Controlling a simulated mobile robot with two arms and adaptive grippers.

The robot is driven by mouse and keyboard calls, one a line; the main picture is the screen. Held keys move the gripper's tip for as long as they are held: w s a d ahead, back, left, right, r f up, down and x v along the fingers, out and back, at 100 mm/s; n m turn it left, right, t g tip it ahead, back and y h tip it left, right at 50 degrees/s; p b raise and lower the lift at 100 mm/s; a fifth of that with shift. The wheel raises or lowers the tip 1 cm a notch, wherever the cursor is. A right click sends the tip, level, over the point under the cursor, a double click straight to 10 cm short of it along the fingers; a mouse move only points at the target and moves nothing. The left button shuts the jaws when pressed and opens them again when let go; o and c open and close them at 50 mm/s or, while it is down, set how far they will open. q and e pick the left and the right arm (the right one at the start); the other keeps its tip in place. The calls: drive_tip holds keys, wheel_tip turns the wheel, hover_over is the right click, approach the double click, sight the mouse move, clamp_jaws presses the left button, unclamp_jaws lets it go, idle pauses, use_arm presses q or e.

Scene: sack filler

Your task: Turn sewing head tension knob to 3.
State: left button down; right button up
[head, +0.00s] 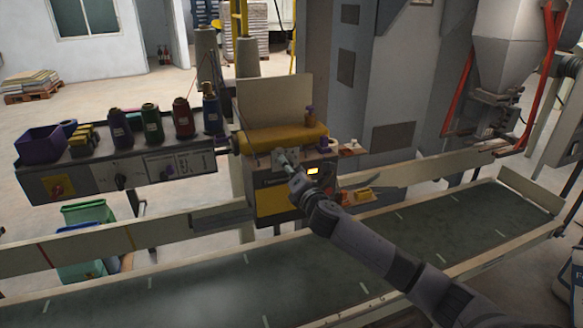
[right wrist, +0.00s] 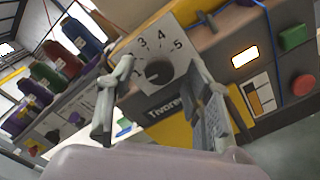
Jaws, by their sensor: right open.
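The sewing head (head: 268,202) is a yellow and dark grey unit standing behind the conveyor. The knob's pointer is too small to read. My right gripper (right wrist: 158,100) is open, with one finger on each side of the knob; I cannot tell whether they touch it. In the head view the right gripper (head: 284,160) is in front of the dial and hides the knob. My left gripper is not in view.
A lit display (right wrist: 245,57), a green button (right wrist: 293,37) and a red button (right wrist: 303,85) sit right of the dial. Several thread spools (head: 152,124) stand on a control box at left. The conveyor belt (head: 330,262) runs below my arm.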

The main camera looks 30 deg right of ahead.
drive_tip(key=shift+c, duration=0.2)
clamp_jaws()
idle(0.5)
